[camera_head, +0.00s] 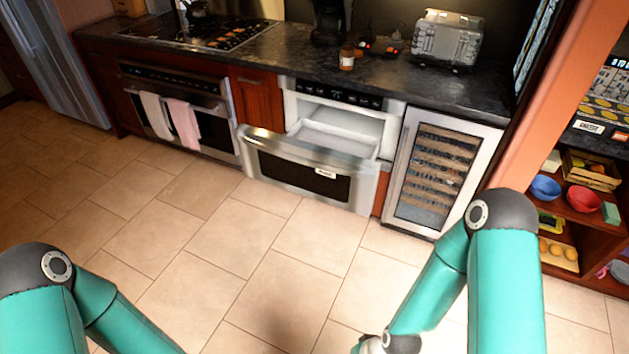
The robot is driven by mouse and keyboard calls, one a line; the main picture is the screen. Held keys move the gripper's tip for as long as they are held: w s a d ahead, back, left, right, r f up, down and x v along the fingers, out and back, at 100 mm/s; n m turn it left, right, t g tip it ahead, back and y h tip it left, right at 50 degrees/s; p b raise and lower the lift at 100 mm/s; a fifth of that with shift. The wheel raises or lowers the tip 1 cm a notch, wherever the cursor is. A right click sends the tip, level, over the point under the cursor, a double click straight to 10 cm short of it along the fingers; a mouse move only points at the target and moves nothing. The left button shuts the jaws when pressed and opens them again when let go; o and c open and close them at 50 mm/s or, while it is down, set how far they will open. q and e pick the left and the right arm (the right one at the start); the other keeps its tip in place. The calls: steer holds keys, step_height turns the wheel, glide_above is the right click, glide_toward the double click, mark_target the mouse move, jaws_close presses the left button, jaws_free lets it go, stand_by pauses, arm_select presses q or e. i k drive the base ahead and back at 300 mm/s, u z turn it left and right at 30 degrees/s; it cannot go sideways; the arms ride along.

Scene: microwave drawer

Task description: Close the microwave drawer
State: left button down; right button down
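The microwave drawer (307,169) is pulled out from the counter front, right of centre, below the dark countertop. Its front is stainless steel with a dark window and a long handle along the top. The white inside of the drawer shows behind the front, and the white cavity with a dark control strip (338,95) is above it. My two teal arms come in from the bottom left and bottom right, well short of the drawer. My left gripper is out of the frame. At the bottom edge only a wrist part of my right arm shows; its gripper fingers are not visible.
A wine cooler (437,170) stands right of the drawer, and an oven (178,110) with two towels is to its left. A toaster (447,38) and a jar (347,58) sit on the countertop (290,60). Open shelves are at far right. The tiled floor (250,255) before the drawer is clear.

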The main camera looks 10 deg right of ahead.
mark_target(333, 166)
steer(key=u, duration=0.05)
steer(key=i, duration=1)
steer(key=z, duration=0.05)
